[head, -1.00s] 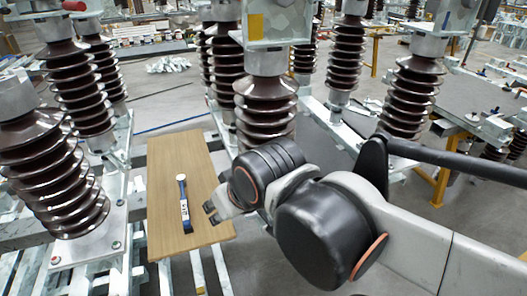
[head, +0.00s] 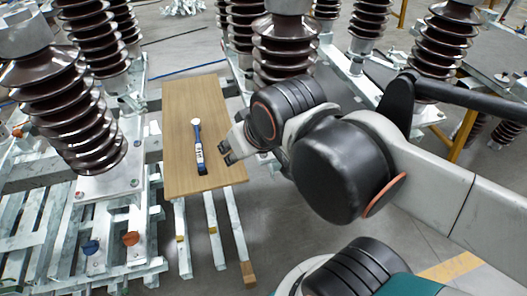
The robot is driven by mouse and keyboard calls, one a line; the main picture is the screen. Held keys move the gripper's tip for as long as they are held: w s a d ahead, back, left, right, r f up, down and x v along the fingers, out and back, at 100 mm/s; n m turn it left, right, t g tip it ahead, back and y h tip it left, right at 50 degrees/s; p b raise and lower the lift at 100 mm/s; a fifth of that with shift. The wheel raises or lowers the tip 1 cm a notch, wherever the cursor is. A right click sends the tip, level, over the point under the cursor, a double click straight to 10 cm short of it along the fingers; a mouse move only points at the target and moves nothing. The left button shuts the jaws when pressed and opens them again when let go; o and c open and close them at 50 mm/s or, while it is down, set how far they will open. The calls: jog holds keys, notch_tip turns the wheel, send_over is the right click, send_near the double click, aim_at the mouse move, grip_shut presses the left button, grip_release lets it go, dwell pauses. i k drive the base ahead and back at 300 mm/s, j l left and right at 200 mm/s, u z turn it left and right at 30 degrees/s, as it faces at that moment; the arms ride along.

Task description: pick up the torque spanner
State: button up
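The torque spanner (head: 198,147) lies on a wooden board (head: 180,98). It has a round pale head at the far end, a blue shaft, a white label and a dark handle end towards me. My gripper (head: 224,154) is just to the right of the spanner, near the board's right edge, apart from it in the picture. Its fingers point left. They are small and seen from the side, so the gap between them is unclear. Nothing shows held in it.
Brown ribbed insulators stand on metal frames left of the board (head: 70,125) and behind it (head: 287,50). Pale rails (head: 213,235) run under the board towards me. An orange knob (head: 130,238) and a blue knob (head: 91,247) sit on the left frame. Grey floor is open at lower right.

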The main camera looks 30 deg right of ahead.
aim_at(196, 124)
jog(key=i+j+z, duration=0.1)
jog(key=j+z, duration=0.85)
jog(key=j, duration=0.1)
